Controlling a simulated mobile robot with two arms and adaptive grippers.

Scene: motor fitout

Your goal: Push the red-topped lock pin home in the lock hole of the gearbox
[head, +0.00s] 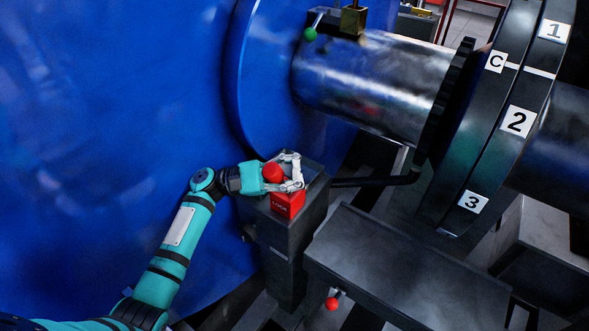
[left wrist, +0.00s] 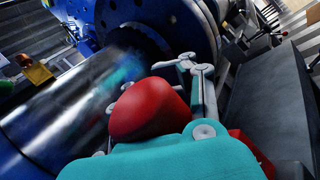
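A round red knob (head: 273,172) sits at my left gripper (head: 299,176), close to its palm and beside the grey finger links. The same red knob fills the middle of the left wrist view (left wrist: 150,108). It looks like the red top of the lock pin, but no shaft shows. The fingers are bent over a red block (head: 288,204) on top of a dark post (head: 291,247). The knob and the gripper body hide the finger pads, so the grip is unclear. The lock hole cannot be made out. My right gripper is not in view.
A dark flat-topped housing (head: 400,272) stands right of the post, with a smaller red knob (head: 332,303) on its near side. A large blue casing (head: 110,130) fills the left. A shiny shaft (head: 372,80) and a numbered black coupling (head: 500,120) lie beyond.

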